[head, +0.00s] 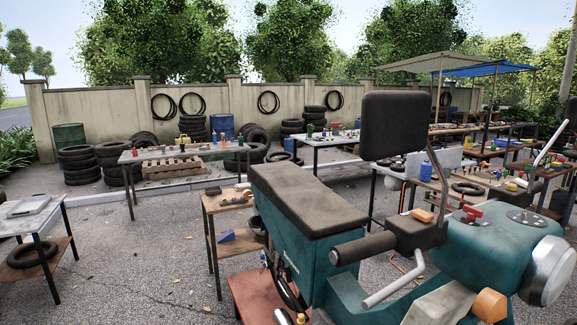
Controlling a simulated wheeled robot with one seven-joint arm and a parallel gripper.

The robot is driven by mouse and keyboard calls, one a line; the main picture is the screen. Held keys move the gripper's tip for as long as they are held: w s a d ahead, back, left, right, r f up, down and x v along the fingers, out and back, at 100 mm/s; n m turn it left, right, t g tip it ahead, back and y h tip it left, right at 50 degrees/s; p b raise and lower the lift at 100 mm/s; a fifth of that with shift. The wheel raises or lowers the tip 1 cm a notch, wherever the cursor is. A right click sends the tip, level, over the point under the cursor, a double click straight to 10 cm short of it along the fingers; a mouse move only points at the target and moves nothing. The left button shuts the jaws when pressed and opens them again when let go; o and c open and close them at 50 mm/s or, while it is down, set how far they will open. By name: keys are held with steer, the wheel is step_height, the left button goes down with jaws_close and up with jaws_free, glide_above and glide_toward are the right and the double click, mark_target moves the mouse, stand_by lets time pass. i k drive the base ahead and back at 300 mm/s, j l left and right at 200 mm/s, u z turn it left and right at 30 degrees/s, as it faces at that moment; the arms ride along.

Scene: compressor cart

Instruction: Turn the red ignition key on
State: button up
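A teal motorbike-like machine (352,262) with a long dark seat (305,198) fills the front right. On its teal body at the right, a small red part (472,210) stands on a dark round plate. It looks like the red ignition key, but it is too small to tell which way it is turned. A second dark round plate (527,218) lies to its right. My gripper is not in view.
A dark square panel (396,126) on a stalk, a dark handle grip (362,247) and a silver lever (393,286) stand near the red part. Worktables (185,152) with small items stand behind. Open gravel (130,270) lies at the front left.

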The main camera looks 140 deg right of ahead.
mark_target(472, 212)
steer(key=k+l+u, duration=0.1)
steer(key=u, duration=0.4)
steer(key=k+l+u, duration=0.15)
steer(key=u, duration=0.3)
steer(key=k+l+u, duration=0.1)
steer(key=u, duration=0.4)
steer(key=k+u, duration=0.2)
steer(key=u, duration=0.3)
steer(key=k+j+u, duration=0.1)
steer(key=u, duration=0.35)
steer(key=k+j+u, duration=0.1)
steer(key=u, duration=0.4)
steer(key=k+j, duration=0.05)
